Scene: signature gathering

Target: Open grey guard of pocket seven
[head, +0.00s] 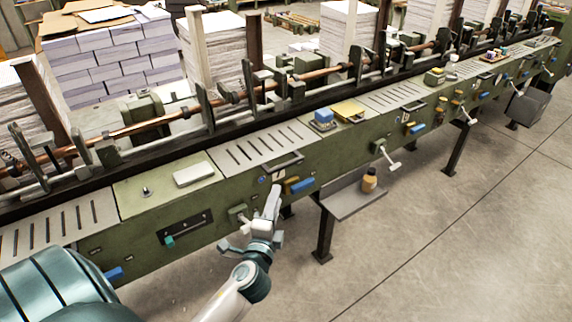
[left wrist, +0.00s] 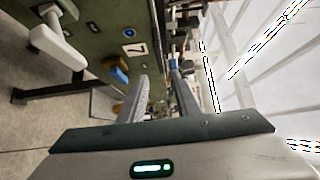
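A grey slotted guard (head: 258,142) lies flat and shut on top of the long green machine. A dark bar handle (head: 284,161) sits at its front edge. Below the handle, a small white number plate (head: 278,175) is on the machine's front; it shows sideways in the left wrist view (left wrist: 132,49) and seems to read 7. My left gripper (head: 274,192) is just in front of the machine, below the handle. In the left wrist view its two fingers (left wrist: 158,75) stand apart with nothing between them. The handle is not clear in that view. My right gripper is not in view.
A blue block (head: 301,186) and a white lever (head: 243,224) stick out of the machine's front near my gripper. The floor in front is open.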

